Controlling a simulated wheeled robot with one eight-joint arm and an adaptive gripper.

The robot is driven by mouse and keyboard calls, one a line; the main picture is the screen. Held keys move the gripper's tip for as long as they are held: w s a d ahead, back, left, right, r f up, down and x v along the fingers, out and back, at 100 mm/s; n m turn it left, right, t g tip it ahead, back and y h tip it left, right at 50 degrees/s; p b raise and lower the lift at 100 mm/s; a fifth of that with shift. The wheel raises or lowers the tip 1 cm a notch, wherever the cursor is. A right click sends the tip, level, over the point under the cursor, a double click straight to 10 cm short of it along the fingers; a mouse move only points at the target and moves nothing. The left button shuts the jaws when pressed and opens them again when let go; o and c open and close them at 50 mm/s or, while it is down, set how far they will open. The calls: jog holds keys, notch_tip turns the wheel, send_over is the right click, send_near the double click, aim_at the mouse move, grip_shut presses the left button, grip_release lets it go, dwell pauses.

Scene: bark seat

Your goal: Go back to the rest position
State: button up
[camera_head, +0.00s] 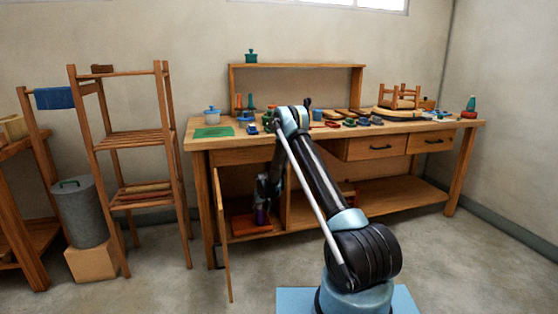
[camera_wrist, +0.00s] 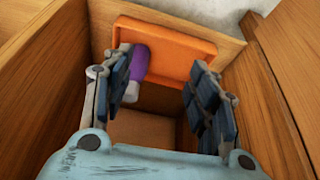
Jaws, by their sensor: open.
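My gripper (camera_wrist: 165,88) is open inside the open left cupboard of the wooden workbench. A purple object with a pale end (camera_wrist: 138,66) lies between the fingers in the wrist view, close to the left finger; whether they touch, I cannot tell. It sits against an orange tray or panel (camera_wrist: 185,50). In the head view the purple object (camera_head: 262,216) stands on the cupboard floor under my gripper (camera_head: 264,203). My arm reaches forward and down from the base to the cupboard.
The cupboard door (camera_head: 222,235) stands open towards me, left of my gripper. Wooden cupboard walls (camera_wrist: 45,75) enclose the gripper closely. The workbench top (camera_head: 225,140) holds many tools and a small stool (camera_head: 399,97). A shelf rack (camera_head: 135,140) and a grey bin (camera_head: 80,212) stand left.

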jog(key=s+d+r, duration=0.1)
jog(key=d+r, duration=0.1)
jog(key=r, duration=0.5)
jog(key=s+d+r, duration=0.2)
jog(key=d+r, duration=0.1)
jog(key=r, duration=0.3)
jog(key=s+d+r+m, duration=0.1)
jog(key=s+d+r, duration=0.3)
jog(key=s+r, duration=0.35)
jog(key=s+d+r+h, duration=0.1)
jog(key=s+d+r, duration=0.45)
jog(key=r, duration=0.25)
jog(key=s+d+r+m, duration=0.1)
jog(key=s+d+r, duration=0.3)
jog(key=s+r, duration=0.35)
jog(key=s+d+r+g, duration=0.1)
jog(key=s+d+r, duration=0.25)
jog(key=s, duration=0.75)
jog(key=s+d+r, duration=0.2)
jog(key=s+d, duration=0.2)
jog(key=s, duration=0.6)
jog(key=s+d+f+m, duration=0.1)
jog(key=s+f, duration=0.3)
jog(key=s, duration=0.6)
jog(key=s+d+f+g, duration=0.1)
jog(key=s+f, duration=0.3)
jog(key=s, duration=0.6)
jog(key=shift+s+d+m+h, duration=0.3)
jog(key=shift+d+m, duration=0.1)
jog(key=shift+d, duration=0.45)
